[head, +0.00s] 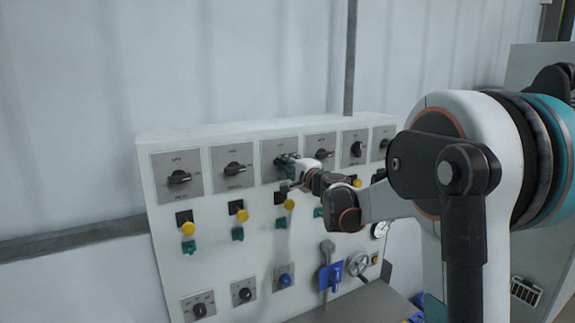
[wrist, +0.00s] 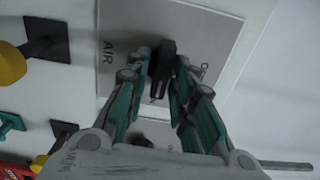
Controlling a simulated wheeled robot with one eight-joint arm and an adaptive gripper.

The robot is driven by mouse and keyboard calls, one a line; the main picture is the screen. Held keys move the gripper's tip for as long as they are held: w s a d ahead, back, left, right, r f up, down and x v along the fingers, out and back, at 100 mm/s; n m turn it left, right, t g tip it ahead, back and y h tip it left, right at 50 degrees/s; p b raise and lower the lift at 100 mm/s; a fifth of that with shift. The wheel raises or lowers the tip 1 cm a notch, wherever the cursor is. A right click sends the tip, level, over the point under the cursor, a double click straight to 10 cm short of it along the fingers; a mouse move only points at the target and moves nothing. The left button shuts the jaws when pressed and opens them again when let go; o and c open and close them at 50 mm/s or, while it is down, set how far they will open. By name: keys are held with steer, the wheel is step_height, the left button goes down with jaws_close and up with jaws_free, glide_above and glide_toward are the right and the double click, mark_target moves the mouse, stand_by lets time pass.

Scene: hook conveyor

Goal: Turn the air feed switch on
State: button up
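The air feed switch is a black rotary knob (wrist: 162,62) on a grey plate marked AIR (wrist: 118,40). In the wrist view the knob's bar points nearly up and down the picture, between my fingertips. In the head view its plate (head: 272,149) is the third from the left in the top row, and my gripper (head: 288,168) covers the knob. My gripper (wrist: 160,70) is at the plate, its teal-and-grey fingers apart on either side of the knob. The right finger looks very close to the knob; I cannot tell if it touches.
The white panel (head: 145,165) carries more rotary switches, such as one at the far left (head: 179,178). Lower down are a blue lever (head: 335,281) and a handwheel (head: 358,264).

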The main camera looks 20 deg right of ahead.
stand_by(0.3)
steer(key=s+d, duration=0.1)
steer(key=s, duration=1.1)
steer(key=shift+f, duration=0.1)
